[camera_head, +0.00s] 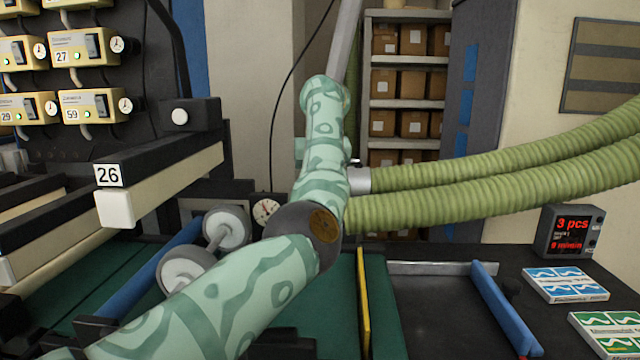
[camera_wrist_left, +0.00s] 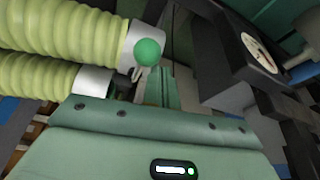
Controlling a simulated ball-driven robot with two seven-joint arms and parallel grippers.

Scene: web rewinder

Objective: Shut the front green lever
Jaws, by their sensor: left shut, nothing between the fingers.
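The green ball knob (camera_wrist_left: 147,52) of a lever shows in the left wrist view, in front of the metal collar of the upper hose (camera_wrist_left: 60,35). Its thin stem runs down from it and is partly hidden. Whether this is the front lever, I cannot tell. The fingers of my left gripper (camera_wrist_left: 160,86) are shut and empty, just below and right of the knob. Whether they touch the lever is not clear. In the head view my left arm crosses the middle and hides the gripper and the knob. My right gripper is in neither view.
Two green ribbed hoses (camera_head: 490,186) come in from the right to metal ends beside my arm. A dial gauge (camera_head: 266,210) stands left of my arm. A yellow strip (camera_head: 363,300) and a blue bar (camera_head: 503,305) lie at lower right. Shelved boxes (camera_head: 411,85) stand behind.

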